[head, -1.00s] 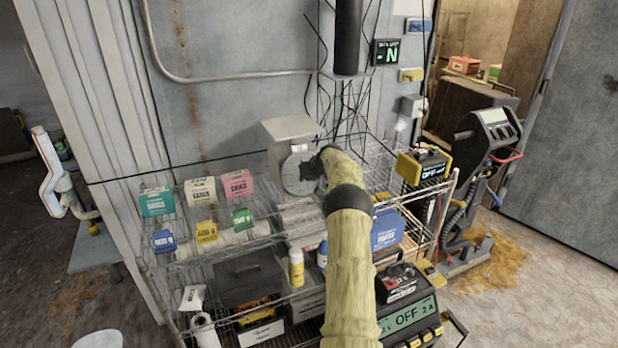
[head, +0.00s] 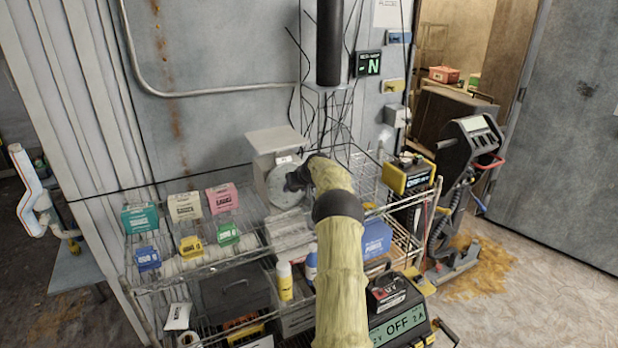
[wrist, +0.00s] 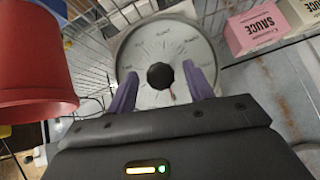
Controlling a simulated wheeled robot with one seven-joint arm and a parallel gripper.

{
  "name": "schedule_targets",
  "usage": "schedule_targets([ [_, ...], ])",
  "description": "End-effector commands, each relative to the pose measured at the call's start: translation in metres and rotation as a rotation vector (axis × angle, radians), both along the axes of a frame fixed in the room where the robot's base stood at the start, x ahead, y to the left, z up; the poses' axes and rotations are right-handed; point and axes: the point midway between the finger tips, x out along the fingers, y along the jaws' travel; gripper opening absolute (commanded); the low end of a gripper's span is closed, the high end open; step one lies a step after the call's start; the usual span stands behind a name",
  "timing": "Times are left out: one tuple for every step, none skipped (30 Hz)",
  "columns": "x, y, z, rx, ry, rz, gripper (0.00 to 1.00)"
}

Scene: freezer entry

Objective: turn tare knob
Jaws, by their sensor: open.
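The scale (head: 275,142) stands on the wire rack's top shelf, with a flat grey plate above a round dial. In the wrist view, its pale dial face (wrist: 150,45) carries a black round knob (wrist: 160,76) at its centre. My gripper (wrist: 160,70) is open, with its two purple fingers on either side of the knob. I see small gaps between fingers and knob; whether either touches is unclear. A short reddish pointer shows just below the knob.
Pink (head: 222,197), cream and teal boxes stand left of the scale, with small bins before them. A red tub-like object (wrist: 35,60) is close on the wrist view's left. A black-yellow device (head: 407,176) stands at the rack's right end. Loose cables hang behind the scale.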

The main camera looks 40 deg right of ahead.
Motion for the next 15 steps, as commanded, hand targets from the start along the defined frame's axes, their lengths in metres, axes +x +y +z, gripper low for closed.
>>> schedule_targets([
  [-0.004,0.0,0.004,-0.001,-0.002,-0.001,0.52],
  [-0.007,0.001,0.006,-0.001,-0.002,-0.001,0.52],
  [-0.011,0.001,0.01,-0.002,-0.001,-0.002,0.52],
  [-0.014,0.001,0.013,-0.002,-0.001,-0.002,0.52],
  [-0.016,0.001,0.016,-0.002,-0.001,-0.002,0.52],
  [-0.02,0.002,0.02,-0.003,-0.001,-0.001,0.52],
  [-0.023,0.003,0.023,-0.002,-0.001,-0.002,0.52],
  [-0.026,0.003,0.026,-0.002,-0.001,-0.002,0.52],
  [-0.03,0.004,0.03,-0.002,0.0,-0.002,0.52],
  [-0.033,0.004,0.034,-0.003,-0.001,-0.002,0.52],
  [-0.036,0.004,0.038,-0.003,-0.001,-0.002,0.52],
  [-0.04,0.005,0.043,-0.002,-0.001,-0.002,0.52],
  [-0.043,0.005,0.046,-0.002,-0.001,-0.002,0.52],
  [-0.047,0.006,0.049,-0.001,-0.001,-0.002,0.52],
  [-0.051,0.006,0.054,-0.002,-0.001,-0.003,0.52],
])
